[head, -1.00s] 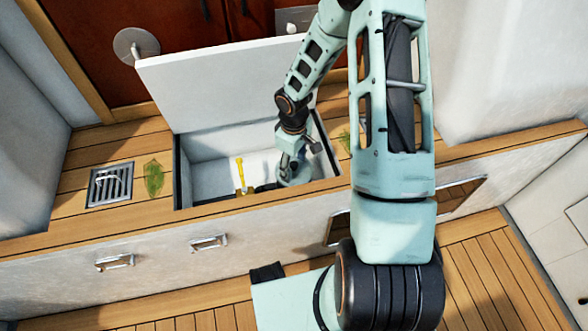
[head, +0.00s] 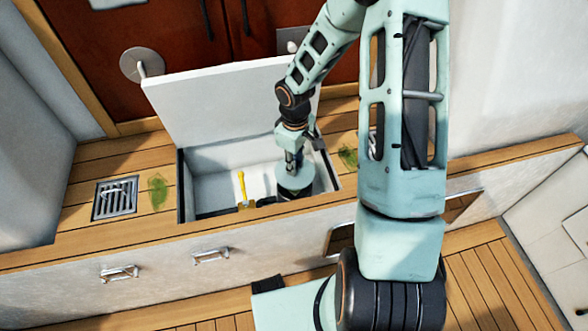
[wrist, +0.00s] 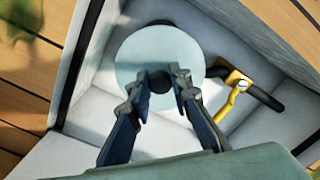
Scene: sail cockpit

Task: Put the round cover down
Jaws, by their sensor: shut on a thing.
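The round cover is a pale blue-green disc with a dark knob in its middle. In the wrist view the cover (wrist: 150,50) lies between and beyond my fingertips, inside the open locker (wrist: 85,70). My gripper (wrist: 161,84) is shut on the knob, one finger on each side. In the head view my gripper (head: 291,158) points down into the right part of the locker (head: 178,185), with the cover (head: 296,176) below it. A dark band shows under the cover's near edge. I cannot tell whether the cover touches the floor.
A yellow tool (head: 241,186) with a black curved part lies beside the cover; the tool (wrist: 232,103) is close to its edge in the wrist view. The white lid (head: 225,100) stands open behind. A metal grate (head: 115,198) and green leaves (head: 157,191) are on the wooden bench.

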